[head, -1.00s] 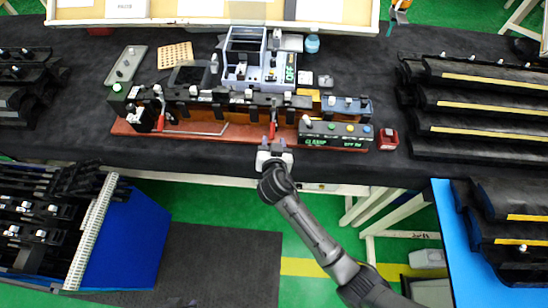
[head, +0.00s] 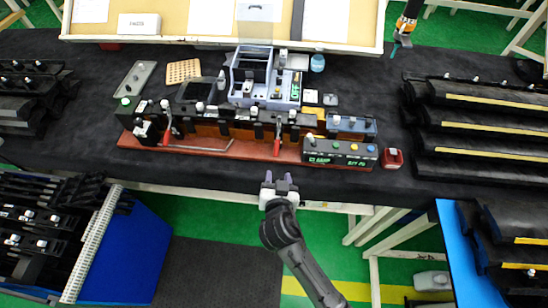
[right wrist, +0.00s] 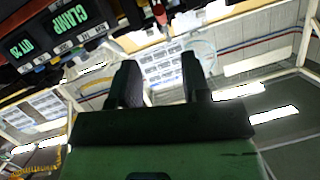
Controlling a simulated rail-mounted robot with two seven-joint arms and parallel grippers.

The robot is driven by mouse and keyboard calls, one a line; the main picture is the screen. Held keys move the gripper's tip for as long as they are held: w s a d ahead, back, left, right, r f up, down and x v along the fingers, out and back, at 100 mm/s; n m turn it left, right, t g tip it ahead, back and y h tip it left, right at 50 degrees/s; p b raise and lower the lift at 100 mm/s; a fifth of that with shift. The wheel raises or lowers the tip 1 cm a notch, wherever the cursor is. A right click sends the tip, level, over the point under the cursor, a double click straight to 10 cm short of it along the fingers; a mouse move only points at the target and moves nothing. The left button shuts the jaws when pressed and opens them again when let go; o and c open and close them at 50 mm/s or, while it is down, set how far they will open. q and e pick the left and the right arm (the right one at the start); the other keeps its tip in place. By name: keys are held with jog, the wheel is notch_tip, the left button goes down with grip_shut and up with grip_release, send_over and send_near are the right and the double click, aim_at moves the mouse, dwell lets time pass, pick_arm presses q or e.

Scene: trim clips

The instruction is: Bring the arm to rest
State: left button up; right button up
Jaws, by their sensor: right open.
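My right gripper (head: 279,182) is open and empty, in front of the table's near edge, below the fixture in the head view. In the right wrist view its two dark fingers (right wrist: 158,85) stand apart with nothing between them. The fixture is a long dark rail on a red-brown base (head: 215,147) with red clamp levers (head: 277,130); the gripper is apart from it. A control box (head: 341,152) with green lettering sits at the fixture's right end; its CLAMP display (right wrist: 68,22) also shows in the right wrist view. My left gripper is not in view.
Stacked black trim parts (head: 480,120) lie on the right of the dark table (head: 60,140). A blue-sided bin (head: 135,245) stands at lower left and a blue surface (head: 455,255) at lower right. A small red box (head: 392,158) sits beside the control box. The floor between is open.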

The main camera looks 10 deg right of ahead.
jog(key=s+d+f+n+g+y, duration=0.1)
jog(key=s+d+f+n+g, duration=0.2)
jog(key=s, duration=0.7)
jog(key=s+d+f+n+g+y, duration=0.1)
jog(key=s+d+f+n+g, duration=0.25)
jog(key=s, duration=0.65)
jog(key=s+d+f+g+y, duration=0.1)
jog(key=s+d+f+g, duration=0.3)
jog(key=s, duration=0.6)
notch_tip(320, 180, up, 27)
jog(key=p, duration=2.5)
jog(key=shift+w+d, duration=0.45)
